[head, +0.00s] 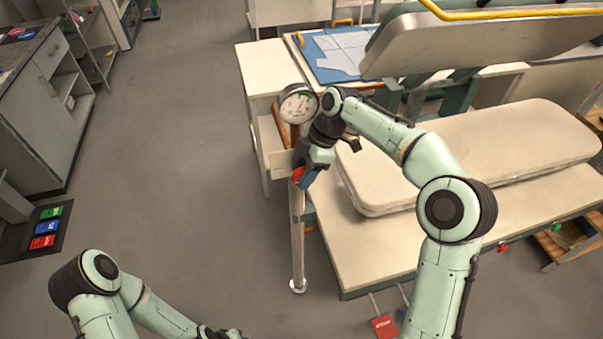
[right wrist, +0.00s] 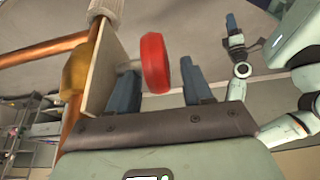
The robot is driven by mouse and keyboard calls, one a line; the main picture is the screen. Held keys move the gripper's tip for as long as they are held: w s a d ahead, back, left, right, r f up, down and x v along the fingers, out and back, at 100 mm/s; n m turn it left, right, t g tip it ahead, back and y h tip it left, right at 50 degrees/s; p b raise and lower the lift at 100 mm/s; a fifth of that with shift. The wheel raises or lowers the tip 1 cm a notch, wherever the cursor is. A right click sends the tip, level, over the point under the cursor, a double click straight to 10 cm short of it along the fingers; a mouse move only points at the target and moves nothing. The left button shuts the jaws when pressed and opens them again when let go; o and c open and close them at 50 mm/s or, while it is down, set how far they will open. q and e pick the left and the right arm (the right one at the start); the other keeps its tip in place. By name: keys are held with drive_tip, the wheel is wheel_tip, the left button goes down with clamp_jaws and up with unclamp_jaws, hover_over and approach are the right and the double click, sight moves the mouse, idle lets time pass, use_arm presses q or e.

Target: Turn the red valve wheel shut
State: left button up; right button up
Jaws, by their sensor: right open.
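The red valve wheel (head: 298,175) sits on the upright pipe by the press table's left end, mostly hidden by my right gripper (head: 305,177) in the head view. In the right wrist view the red valve wheel (right wrist: 155,62) shows edge-on, on a short stem beside a pale plate (right wrist: 101,70). My right gripper (right wrist: 160,88) is open, with one blue finger on each side of the wheel in the picture. I cannot tell whether either finger touches it. My left gripper (head: 222,334) is at the bottom edge of the head view, partly cut off; its jaws are unclear.
A round gauge (head: 298,104) stands just above the wheel. The silver pipe (head: 297,240) runs down to the floor. A padded pressing board (head: 480,150) and table edge lie close to the right. A grey cabinet (head: 40,110) stands far left; the floor between is clear.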

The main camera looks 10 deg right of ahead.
use_arm(q)
drive_tip(key=shift+w, duration=0.1)
use_arm(e)
drive_tip(key=shift+a+f, duration=0.2)
drive_tip(key=shift+f, duration=0.4)
clamp_jaws()
